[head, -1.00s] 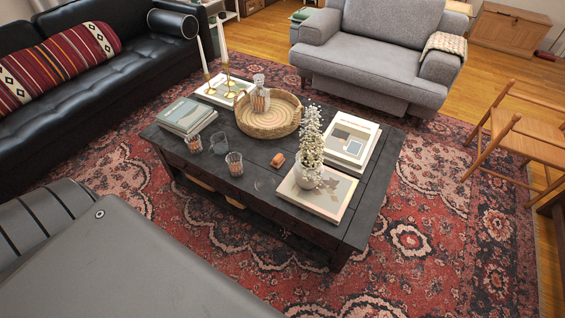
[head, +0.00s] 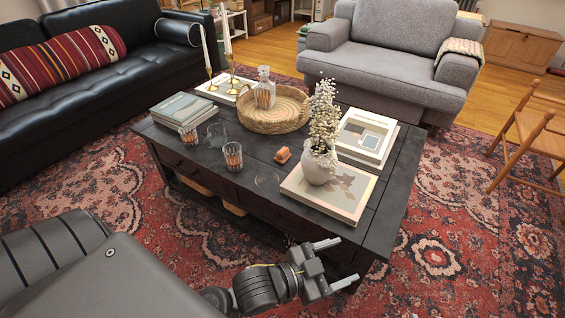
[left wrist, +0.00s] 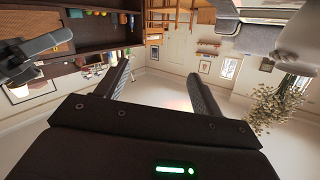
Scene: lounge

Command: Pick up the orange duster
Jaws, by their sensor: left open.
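A small orange block (head: 282,155), which looks like the orange duster, lies on the dark coffee table (head: 235,187) in the head view. It is just left of the white flower vase (head: 319,164). My left gripper (head: 342,262) is open and empty beside the table's near right corner, in front of the table and well apart from the orange block. In the left wrist view the open fingers (left wrist: 161,70) have nothing between them, and the orange block cannot be made out there.
The vase stands on a book (head: 352,203) near the table's front edge. Glass tumblers (head: 233,157) stand left of the orange block, and a woven tray (head: 273,122) is behind it. The wrist view appears upside down, with flowers (left wrist: 275,105) at right.

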